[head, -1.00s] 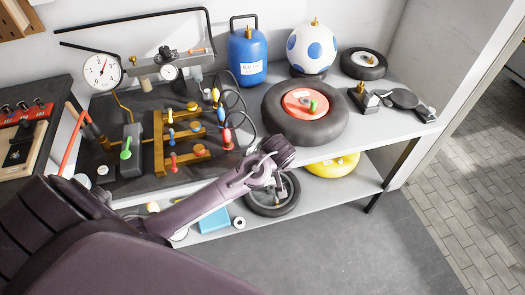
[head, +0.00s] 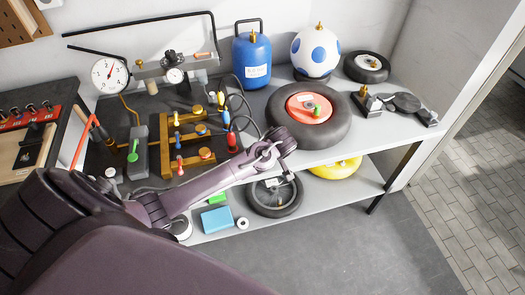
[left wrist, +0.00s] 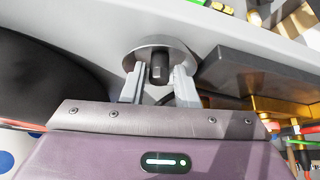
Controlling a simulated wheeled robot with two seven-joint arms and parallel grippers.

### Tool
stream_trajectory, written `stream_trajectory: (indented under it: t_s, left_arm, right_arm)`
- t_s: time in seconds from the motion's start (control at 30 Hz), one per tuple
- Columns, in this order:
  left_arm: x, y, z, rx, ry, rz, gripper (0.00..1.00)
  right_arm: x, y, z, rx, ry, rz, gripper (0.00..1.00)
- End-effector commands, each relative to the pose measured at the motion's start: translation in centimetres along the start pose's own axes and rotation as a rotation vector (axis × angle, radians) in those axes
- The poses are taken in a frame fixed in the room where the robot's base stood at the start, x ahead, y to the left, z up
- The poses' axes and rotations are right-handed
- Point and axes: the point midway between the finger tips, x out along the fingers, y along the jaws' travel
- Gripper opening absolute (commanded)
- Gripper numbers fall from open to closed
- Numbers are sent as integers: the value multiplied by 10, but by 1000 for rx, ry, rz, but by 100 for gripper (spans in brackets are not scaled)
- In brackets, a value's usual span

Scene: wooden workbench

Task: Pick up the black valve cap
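The black valve cap (left wrist: 159,66) shows in the left wrist view as a small dark upright cylinder in front of a round grey disc (left wrist: 175,48). My left gripper (left wrist: 158,80) has its two grey fingers on either side of the cap. A gap shows between each finger and the cap, so the gripper looks open. In the head view my left gripper (head: 272,155) is at the front edge of the bench top, near the large tyre (head: 325,130). I cannot make out the cap there; the gripper and arm cover that spot. My right gripper is not in view.
The lower shelf holds a wheel (head: 263,203), a blue block (head: 217,219) and a yellow wheel (head: 335,169).

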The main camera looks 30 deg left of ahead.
Motion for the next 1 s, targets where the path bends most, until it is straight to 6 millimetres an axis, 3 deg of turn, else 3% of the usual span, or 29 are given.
stream_trajectory:
  t_s: [0.17,0.4,0.77,1.0]
  left_arm:
    - [1,0,0,0,0,1,27]
    - [0,0,0,0,0,1,0]
    - [-2,0,-1,0,1,1,0]
    - [-24,1,-15,-2,2,4,0]
  right_arm:
    - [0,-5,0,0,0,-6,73]
    - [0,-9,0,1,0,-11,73]
    - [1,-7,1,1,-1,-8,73]
    - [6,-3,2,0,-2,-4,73]
